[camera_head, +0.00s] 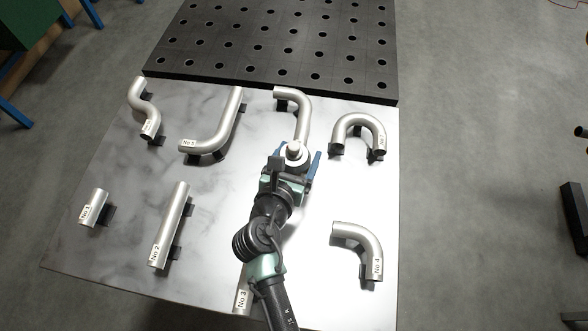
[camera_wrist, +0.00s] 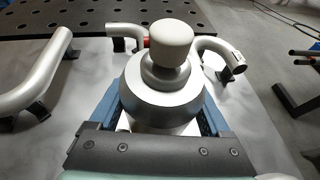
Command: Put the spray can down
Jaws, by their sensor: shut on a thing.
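The spray can (camera_head: 294,150) has a silvery-grey body and a pale rounded cap. My gripper (camera_head: 294,167) is shut on it, with a blue finger on each side. In the wrist view the can (camera_wrist: 163,95) stands cap-up between the fingers of my gripper (camera_wrist: 160,118). The can's lower body is hidden by the gripper, so I cannot tell whether its base touches the marbled table (camera_head: 130,245). The can is near the middle right of the table, just in front of a hooked pipe.
The hooked pipe (camera_head: 301,112) is close behind the can. A U-shaped pipe (camera_head: 358,127) stands to the right, a bent pipe (camera_head: 225,122) to the left. Several more labelled pipes, such as No 2 (camera_head: 170,225) and No 4 (camera_head: 366,244), stand nearer. A dark perforated plate (camera_head: 290,60) lies behind.

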